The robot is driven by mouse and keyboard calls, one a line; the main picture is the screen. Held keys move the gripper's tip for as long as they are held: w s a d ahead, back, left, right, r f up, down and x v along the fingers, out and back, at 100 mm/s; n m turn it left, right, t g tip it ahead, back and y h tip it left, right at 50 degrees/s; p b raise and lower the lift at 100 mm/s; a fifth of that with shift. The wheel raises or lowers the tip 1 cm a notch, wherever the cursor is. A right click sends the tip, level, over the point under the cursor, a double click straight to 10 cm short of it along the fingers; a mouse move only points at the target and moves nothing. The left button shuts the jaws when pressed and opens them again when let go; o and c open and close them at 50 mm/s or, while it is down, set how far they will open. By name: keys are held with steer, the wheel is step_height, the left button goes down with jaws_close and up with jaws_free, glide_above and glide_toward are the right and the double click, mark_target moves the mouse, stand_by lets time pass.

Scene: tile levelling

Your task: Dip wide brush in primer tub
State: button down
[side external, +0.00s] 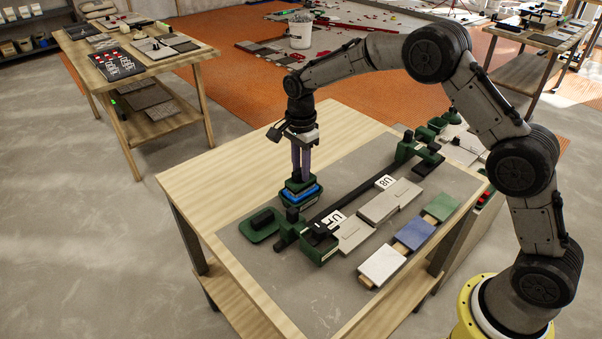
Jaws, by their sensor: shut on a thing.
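My gripper (301,177) points straight down at the far left part of the grey work mat. Its long fingers are shut on a small dark green piece, probably the wide brush. Directly at and below the fingertips is a stacked green, blue and black shape (302,193), probably the primer tub with the brush at it. I cannot tell where the brush ends and the tub begins, or whether the bristles touch primer. The fingers hide part of it.
A green pad with a black handle (262,221) lies left of the gripper. Right of it, a dark rail (350,196) runs between green clamps beside grey tiles (390,201). White, blue and green tiles (413,233) lie nearer. Bare wood (205,178) is free at the left.

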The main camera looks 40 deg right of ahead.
steer(key=shift+r, duration=3.25)
